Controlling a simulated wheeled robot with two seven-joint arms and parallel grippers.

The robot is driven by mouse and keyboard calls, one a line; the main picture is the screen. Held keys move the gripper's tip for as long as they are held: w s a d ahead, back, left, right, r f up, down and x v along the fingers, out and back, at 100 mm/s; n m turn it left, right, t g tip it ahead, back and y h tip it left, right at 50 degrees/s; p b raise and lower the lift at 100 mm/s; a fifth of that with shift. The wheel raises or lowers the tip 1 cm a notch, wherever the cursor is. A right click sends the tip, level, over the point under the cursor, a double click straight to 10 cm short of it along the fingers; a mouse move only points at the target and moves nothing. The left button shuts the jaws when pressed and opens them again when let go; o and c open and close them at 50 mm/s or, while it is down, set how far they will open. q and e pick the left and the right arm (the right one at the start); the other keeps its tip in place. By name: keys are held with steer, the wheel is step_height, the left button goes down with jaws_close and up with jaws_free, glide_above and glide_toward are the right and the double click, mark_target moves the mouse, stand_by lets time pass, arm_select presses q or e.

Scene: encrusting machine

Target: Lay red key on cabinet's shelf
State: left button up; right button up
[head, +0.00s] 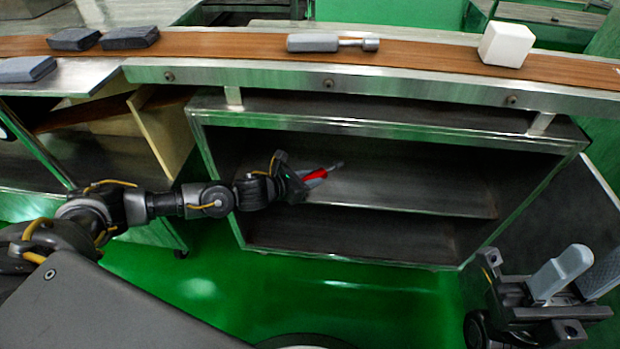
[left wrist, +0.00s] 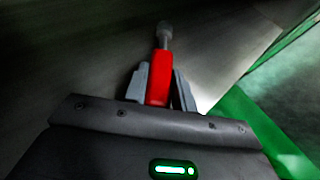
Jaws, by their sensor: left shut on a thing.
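The red key (head: 317,174) has a red handle and a grey metal tip, which points right and slightly up in the head view. My left gripper (head: 308,178) is shut on its handle. In the left wrist view the red key (left wrist: 160,78) sits between the two grey fingers, its tip pointing away from the gripper. The key is in front of or over the cabinet's middle shelf (head: 420,192); I cannot tell whether it touches. The open-fronted cabinet (head: 350,128) has a dark metal interior. My right gripper (head: 566,268) is at the lower right, far from the key.
A curved counter (head: 220,48) above the cabinet holds dark grey blocks (head: 130,36), a grey cylindrical tool (head: 330,42) and a white cube (head: 507,44). The visible part of the shelf is bare. The green floor (head: 200,285) in front is clear.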

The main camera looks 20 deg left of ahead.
arm_select(q)
steer(key=o, duration=1)
steer(key=shift+o, duration=0.2)
